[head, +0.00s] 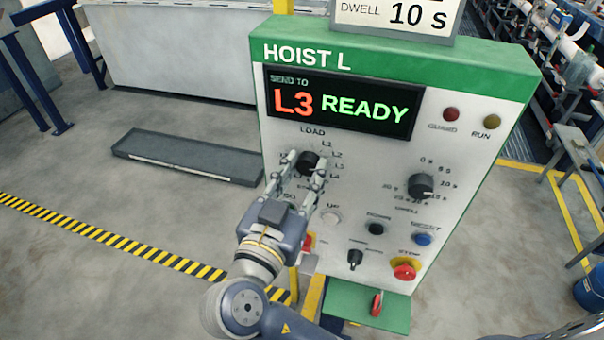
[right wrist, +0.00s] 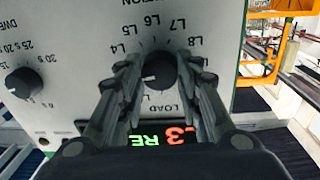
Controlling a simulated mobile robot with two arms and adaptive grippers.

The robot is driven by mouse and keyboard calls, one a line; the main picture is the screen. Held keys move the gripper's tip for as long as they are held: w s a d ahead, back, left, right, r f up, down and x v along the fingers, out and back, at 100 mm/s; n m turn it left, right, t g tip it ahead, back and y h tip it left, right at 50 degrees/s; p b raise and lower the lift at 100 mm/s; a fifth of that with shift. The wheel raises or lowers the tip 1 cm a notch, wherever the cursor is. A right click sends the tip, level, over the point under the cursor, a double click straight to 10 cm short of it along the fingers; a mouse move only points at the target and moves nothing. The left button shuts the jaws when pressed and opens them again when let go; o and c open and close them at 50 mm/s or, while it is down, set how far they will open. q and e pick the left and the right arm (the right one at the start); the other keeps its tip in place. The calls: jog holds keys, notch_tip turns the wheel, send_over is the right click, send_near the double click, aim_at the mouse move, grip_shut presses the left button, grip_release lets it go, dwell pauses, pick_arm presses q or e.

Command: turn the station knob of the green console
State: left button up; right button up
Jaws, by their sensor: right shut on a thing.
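The green console (head: 385,52) stands upright and is labelled HOIST L. Its display (head: 342,102) reads "SEND TO L3 READY". The station knob (head: 308,162) is a black dial on the left of the panel, ringed by labels such as LOAD and L1 to L4. My right gripper (head: 304,168) is shut on the station knob, one finger on each side. In the right wrist view the knob (right wrist: 159,70) sits between the fingertips, with L4 to L8 and LOAD printed around it. The fingers hide some labels. My left gripper is not in view.
The dwell knob (head: 421,186) is to the right on the panel. Below are a blue reset button (head: 422,239), a red stop button (head: 404,271) and a small black switch (head: 355,259). A low grey platform (head: 185,158) lies on the floor to the left.

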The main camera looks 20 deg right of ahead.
jog(key=n, duration=0.4)
jog(key=n+p, duration=0.1)
jog(key=n, duration=0.3)
jog(key=shift+r+p, duration=0.15)
jog(key=shift+p, duration=0.15)
jog(key=n+p, duration=0.2)
jog(key=n, duration=0.2)
jog(key=shift+t, duration=0.4)
jog(key=n+p, duration=0.2)
jog(key=n, duration=0.2)
jog(key=shift+d+n+y, duration=0.1)
jog(key=shift+n+y, duration=0.2)
jog(key=shift+n+p, duration=0.3)
jog(key=shift+p, duration=0.05)
jog(key=o, duration=1.1)
jog(key=shift+w+f, duration=0.1)
jog(key=shift+f, duration=0.1)
